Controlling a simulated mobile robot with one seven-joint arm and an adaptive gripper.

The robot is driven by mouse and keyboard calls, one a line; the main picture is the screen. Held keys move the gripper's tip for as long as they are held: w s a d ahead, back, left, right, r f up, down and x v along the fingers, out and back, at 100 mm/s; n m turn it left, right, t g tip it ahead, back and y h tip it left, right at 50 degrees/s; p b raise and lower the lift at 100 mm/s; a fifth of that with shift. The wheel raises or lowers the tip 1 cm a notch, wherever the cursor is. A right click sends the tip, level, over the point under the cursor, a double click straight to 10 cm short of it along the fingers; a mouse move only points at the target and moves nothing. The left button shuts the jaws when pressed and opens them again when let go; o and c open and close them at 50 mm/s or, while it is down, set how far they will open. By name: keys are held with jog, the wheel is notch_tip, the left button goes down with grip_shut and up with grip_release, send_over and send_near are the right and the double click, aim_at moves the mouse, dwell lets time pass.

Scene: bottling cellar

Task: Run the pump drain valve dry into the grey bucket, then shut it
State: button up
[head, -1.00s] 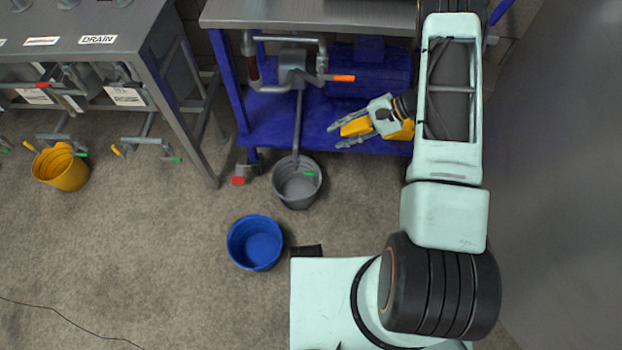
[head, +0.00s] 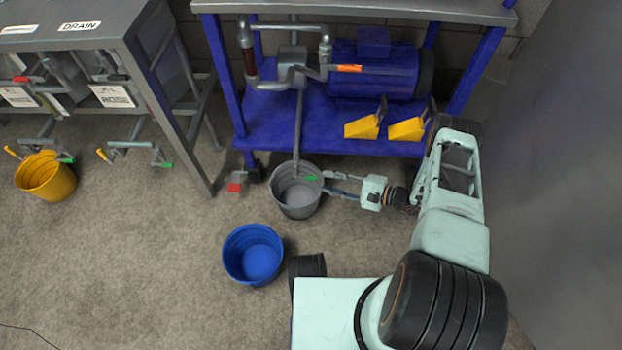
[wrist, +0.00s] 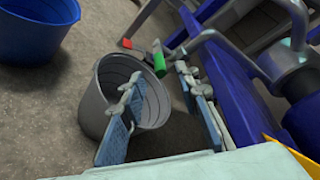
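The grey bucket (head: 283,205) stands on the floor in front of the blue pump cart. The pump's drain pipe (head: 297,125) runs down to its back rim. A green valve handle (head: 311,178) shows at the bucket's right rim and in the wrist view (wrist: 158,62). My gripper (head: 327,183) is just right of the bucket, pointing left. In the wrist view my gripper (wrist: 158,80) is open and empty, with the green handle beyond the gap between its fingers. I cannot tell whether the valve is open or whether liquid flows. The wrist view also shows the grey bucket (wrist: 92,110).
A blue bucket (head: 240,262) stands nearer, left of my base. The pump cart (head: 262,140) carries a blue motor (head: 375,70), an orange handle (head: 346,68) and two yellow wedges (head: 360,128). A red handle (head: 235,187) is left of the grey bucket. A yellow bucket (head: 45,180) stands far left.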

aim_at(318, 179)
jog(key=b+x, duration=0.1)
jog(key=x, duration=0.6)
jog(key=shift+a, duration=0.1)
grip_shut()
